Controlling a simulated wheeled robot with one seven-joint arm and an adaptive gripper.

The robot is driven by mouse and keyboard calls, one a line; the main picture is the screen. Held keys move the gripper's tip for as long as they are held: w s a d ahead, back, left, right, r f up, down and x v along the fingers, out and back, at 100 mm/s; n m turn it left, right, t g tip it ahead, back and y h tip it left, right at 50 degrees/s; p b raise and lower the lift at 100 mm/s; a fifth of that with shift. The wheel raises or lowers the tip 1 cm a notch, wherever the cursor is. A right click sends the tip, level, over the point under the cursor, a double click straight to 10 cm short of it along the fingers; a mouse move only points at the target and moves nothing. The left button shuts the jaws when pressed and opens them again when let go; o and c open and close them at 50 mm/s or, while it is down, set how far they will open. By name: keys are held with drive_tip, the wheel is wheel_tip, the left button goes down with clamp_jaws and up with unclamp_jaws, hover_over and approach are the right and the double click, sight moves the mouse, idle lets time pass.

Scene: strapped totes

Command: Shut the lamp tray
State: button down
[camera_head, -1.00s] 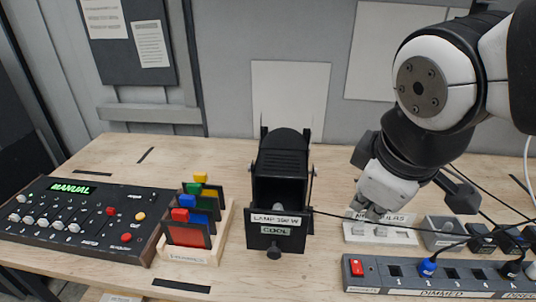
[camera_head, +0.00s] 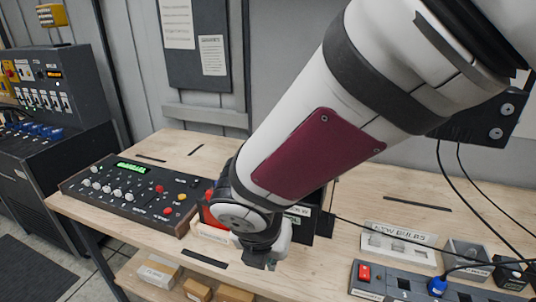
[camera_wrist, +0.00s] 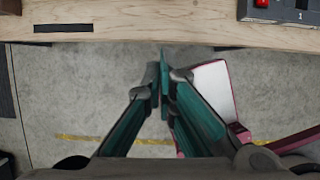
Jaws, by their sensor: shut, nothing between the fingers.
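The black lamp housing (camera_head: 325,223) stands on the table, mostly hidden behind my arm in the head view. Part of its white label (camera_head: 298,210) shows beside my forearm. The tray's front and knob are covered, so I cannot tell how far out the tray is. My gripper (camera_head: 262,264) is low at the table's front side, in front of the lamp. In the wrist view my gripper (camera_wrist: 166,78) is shut and empty, its fingertips over the floor just off the table's front edge. The lamp is not in the wrist view.
A control box (camera_head: 130,185) with knobs sits left of the lamp. A power strip (camera_head: 400,280) with a red switch and a board of bulbs (camera_head: 398,240) lie to the right. Small boxes (camera_head: 160,270) rest on a lower shelf.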

sight(292, 214)
drive_tip(key=w+d+f, duration=0.2)
drive_tip(key=w+f, duration=0.3)
drive_tip(key=w, duration=0.1)
drive_tip(key=shift+f, duration=0.1)
idle(0.3)
drive_tip(key=w+d, duration=0.1)
drive_tip(key=w, duration=0.2)
drive_tip(key=w+d, duration=0.1)
drive_tip(key=w, duration=0.3)
drive_tip(key=w+d, duration=0.1)
drive_tip(key=w, duration=0.2)
drive_tip(key=shift+w+d, duration=0.15)
drive_tip(key=shift+d, duration=0.25)
